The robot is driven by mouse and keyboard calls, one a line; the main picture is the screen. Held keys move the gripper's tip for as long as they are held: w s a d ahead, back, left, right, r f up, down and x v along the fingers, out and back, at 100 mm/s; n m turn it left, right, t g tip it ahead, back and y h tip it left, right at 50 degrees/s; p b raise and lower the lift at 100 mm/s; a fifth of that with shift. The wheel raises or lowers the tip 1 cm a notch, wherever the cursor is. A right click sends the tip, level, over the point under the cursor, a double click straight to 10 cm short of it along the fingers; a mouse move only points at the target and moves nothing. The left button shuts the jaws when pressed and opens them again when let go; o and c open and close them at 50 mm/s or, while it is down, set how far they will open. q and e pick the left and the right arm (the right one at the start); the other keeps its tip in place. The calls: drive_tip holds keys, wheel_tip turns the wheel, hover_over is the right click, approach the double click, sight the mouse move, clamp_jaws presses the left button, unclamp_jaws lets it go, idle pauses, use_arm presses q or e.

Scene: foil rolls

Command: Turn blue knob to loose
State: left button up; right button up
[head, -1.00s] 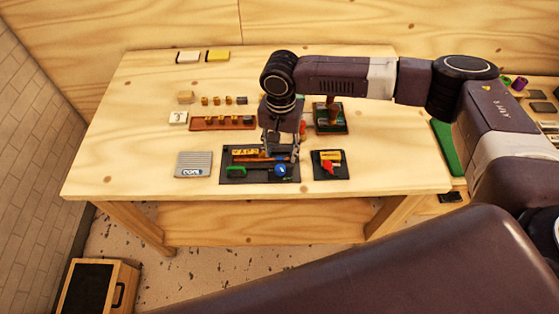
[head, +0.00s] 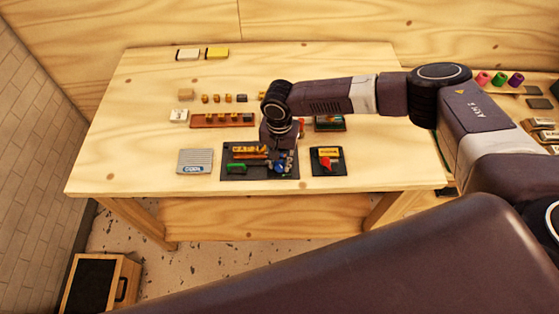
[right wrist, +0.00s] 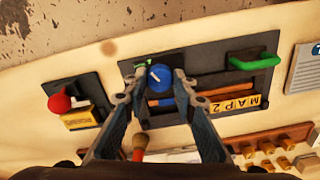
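The blue knob (head: 279,168) sits on a dark board (head: 229,176) near the front of the table, at the board's lower right. In the right wrist view the blue knob (right wrist: 158,77) shows a light pointer line on its face. My right gripper (right wrist: 160,80) points at the board with its two fingers on either side of the knob. The fingers look spread, with a narrow gap to the knob on each side; I cannot tell if either touches it. In the head view my right gripper (head: 284,156) partly hides the board's right side. My left gripper is out of view.
The same board carries a green handle (head: 237,168) and a yellow letter strip (head: 250,149). A small board with a red knob (right wrist: 60,103) stands beside it. The table's left side is mostly clear.

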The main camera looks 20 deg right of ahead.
clamp_jaws()
